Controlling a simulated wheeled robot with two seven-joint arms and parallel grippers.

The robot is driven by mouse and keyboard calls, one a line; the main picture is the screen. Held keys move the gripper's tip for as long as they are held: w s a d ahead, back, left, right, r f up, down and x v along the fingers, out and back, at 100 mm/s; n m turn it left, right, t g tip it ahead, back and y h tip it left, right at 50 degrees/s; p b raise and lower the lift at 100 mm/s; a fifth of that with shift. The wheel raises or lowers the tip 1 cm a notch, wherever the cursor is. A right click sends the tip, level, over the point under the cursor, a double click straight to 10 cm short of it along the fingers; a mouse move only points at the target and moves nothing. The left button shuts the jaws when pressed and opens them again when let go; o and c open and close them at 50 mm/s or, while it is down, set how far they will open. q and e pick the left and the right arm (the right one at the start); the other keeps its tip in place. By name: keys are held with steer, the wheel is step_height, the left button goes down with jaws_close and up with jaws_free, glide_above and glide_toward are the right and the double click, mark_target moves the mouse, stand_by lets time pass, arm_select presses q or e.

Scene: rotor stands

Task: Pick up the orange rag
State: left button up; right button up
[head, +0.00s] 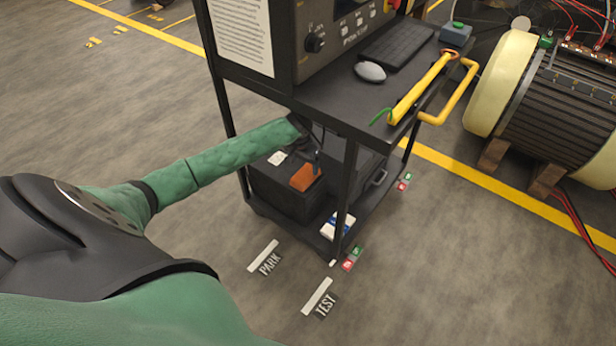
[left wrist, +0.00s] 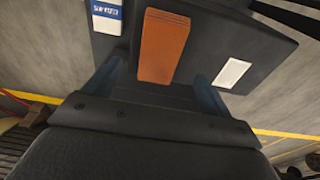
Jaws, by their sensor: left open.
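The orange rag (head: 306,176) is a small folded block lying on top of a black box (head: 275,196) on the lower shelf of the cart. In the left wrist view the rag (left wrist: 162,46) lies just ahead, between the lines of the two fingers. My left gripper (head: 312,160) reaches in between the cart posts and is just above and behind the rag. In the left wrist view its bluish fingers (left wrist: 158,88) stand wide apart with nothing between them. I cannot tell the exact height over the rag. My right gripper is not in view.
The cart's front post (head: 346,190) and upper shelf (head: 350,105) stand close around my left arm. A white card (head: 277,158) lies on the black box. A blue-and-white pack (head: 338,225) sits on the lower shelf. A large rotor (head: 560,100) rests at right. Floor at left is clear.

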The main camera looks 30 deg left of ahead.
mark_target(305, 175)
arm_select(q)
steer(key=shift+w+f+b, duration=0.15)
steer(key=shift+f+b, duration=0.05)
steer(key=shift+f, duration=1.55)
steer(key=shift+w+f+b, duration=0.15)
steer(key=shift+f+b, duration=0.05)
steer(key=shift+f, duration=1.55)
steer(key=c, duration=1.1)
